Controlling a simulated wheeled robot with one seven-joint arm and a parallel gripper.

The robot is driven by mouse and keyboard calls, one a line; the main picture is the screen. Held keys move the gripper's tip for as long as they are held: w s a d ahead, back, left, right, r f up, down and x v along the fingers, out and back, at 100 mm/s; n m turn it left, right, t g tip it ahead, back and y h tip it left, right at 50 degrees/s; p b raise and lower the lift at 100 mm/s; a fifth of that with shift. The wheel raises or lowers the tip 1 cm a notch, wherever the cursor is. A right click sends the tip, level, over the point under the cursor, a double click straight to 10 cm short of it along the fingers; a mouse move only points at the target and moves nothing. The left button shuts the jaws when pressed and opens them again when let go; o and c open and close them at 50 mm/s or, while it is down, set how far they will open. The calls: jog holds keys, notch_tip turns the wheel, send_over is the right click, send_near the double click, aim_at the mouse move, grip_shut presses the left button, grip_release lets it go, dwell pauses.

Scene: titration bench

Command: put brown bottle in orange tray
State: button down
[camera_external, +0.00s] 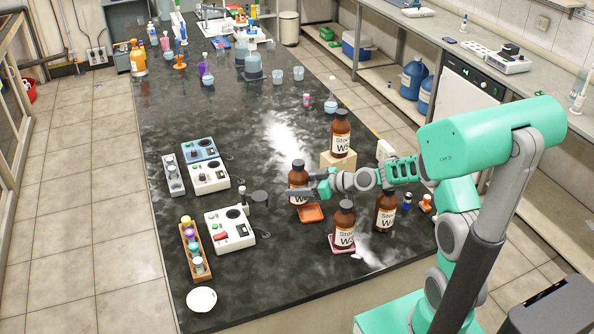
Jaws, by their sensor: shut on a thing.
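My gripper (302,192) reaches in from the right, its fingers shut around a brown bottle (298,179) with a dark cap and white label. The bottle is upright. The small orange tray (312,214) is just below and to the right of its base in the picture. I cannot tell whether the bottle's base is in the air or touching the bench or tray. Similar brown bottles stand on a beige block (339,163), on a pink tray (344,247), and on the bench to the right (385,212).
White-and-grey bench instruments (229,229) and a wooden rack of vials (195,250) stand to the left. A white dish (201,299) lies near the front. Small bottles stand near the right edge. The dark bench top (270,280) is clear at the front middle.

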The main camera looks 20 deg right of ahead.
aim_at(298, 168)
notch_tip(298, 168, up, 6)
jog(key=shift+r+b, duration=0.1)
jog(key=shift+b, duration=0.4)
jog(key=shift+r+b, duration=0.3)
jog(key=shift+b, duration=0.2)
jog(key=b, duration=0.4)
jog(key=shift+f, duration=0.1)
jog(key=shift+b, duration=1.05)
jog(key=shift+s+r+b, duration=0.1)
jog(key=shift+r+b, duration=0.15)
jog(key=shift+b, duration=0.15)
notch_tip(298, 168, down, 9)
jog(key=shift+f+p, duration=0.1)
jog(key=shift+p, duration=0.35)
jog(key=shift+f, duration=0.1)
jog(key=shift+c, duration=2.2)
grip_release()
jog(key=shift+f, duration=0.1)
